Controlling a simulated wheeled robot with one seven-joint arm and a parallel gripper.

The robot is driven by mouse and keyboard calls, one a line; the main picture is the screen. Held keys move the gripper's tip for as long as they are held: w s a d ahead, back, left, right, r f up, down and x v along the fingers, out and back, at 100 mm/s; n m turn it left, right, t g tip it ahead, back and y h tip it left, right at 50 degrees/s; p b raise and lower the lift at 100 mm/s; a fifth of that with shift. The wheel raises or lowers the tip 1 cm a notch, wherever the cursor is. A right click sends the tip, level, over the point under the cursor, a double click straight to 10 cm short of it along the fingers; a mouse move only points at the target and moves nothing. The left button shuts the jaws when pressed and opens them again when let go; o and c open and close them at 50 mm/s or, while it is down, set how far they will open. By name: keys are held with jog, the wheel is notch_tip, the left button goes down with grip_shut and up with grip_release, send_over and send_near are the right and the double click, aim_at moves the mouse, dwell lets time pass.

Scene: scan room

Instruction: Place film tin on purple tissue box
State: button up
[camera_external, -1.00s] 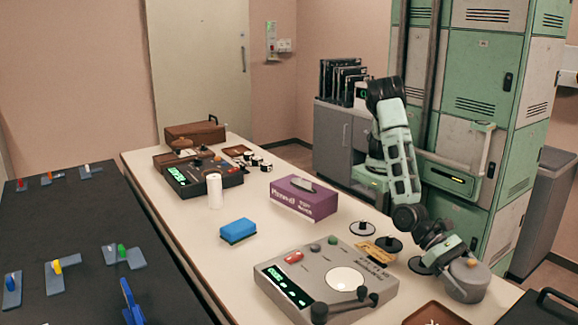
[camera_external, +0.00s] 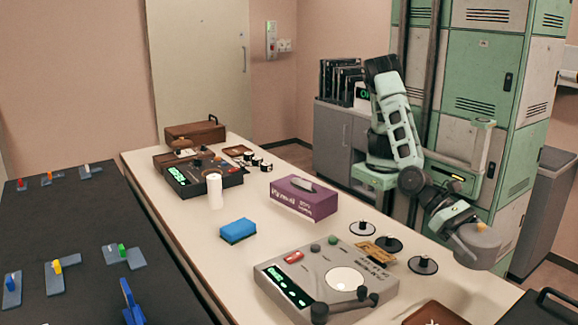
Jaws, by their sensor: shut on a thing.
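The purple tissue box (camera_external: 318,204) stands on the white table, right of centre, with a pale tissue showing in its top opening. My gripper (camera_external: 462,228) is shut on the film tin (camera_external: 480,250), a grey round tin, at the right end of the table. The tin is held above the table, in front of the green lockers and well to the right of the tissue box. The exact contact of the fingers on the tin is too small to make out.
A grey console (camera_external: 300,268) with knobs and a lever stands at the near table end. Several dark reels (camera_external: 423,265) lie right of it. A brown tray (camera_external: 436,314) is at the near edge.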

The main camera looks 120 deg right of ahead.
jog(key=shift+w+d+r, duration=0.1)
jog(key=shift+w+r, duration=0.05)
jog(key=shift+r, duration=0.1)
jog(key=w+d+r+m+t+p, duration=0.15)
jog(key=w+d, duration=0.35)
jog(key=d, duration=0.5)
jog(key=w+d+r+p, duration=0.1)
jog(key=w+d+p, duration=0.1)
jog(key=w+d, duration=0.5)
jog(key=w+d+r+m+t+p, duration=0.1)
jog(key=w+d+p, duration=0.1)
jog(key=d, duration=1)
jog(key=d+r+t+p, duration=0.1)
jog(key=d+p, duration=0.1)
jog(key=d, duration=1.1)
jog(key=m+t+h+p, duration=0.1)
jog(key=m+t+p, duration=0.1)
send_over(303, 187)
notch_tip(303, 187, down, 2)
jog(key=shift+w+a+f+g, duration=0.1)
jog(key=shift+f+g, duration=0.05)
jog(key=shift+g, duration=0.1)
jog(key=shift+f, duration=2.55)
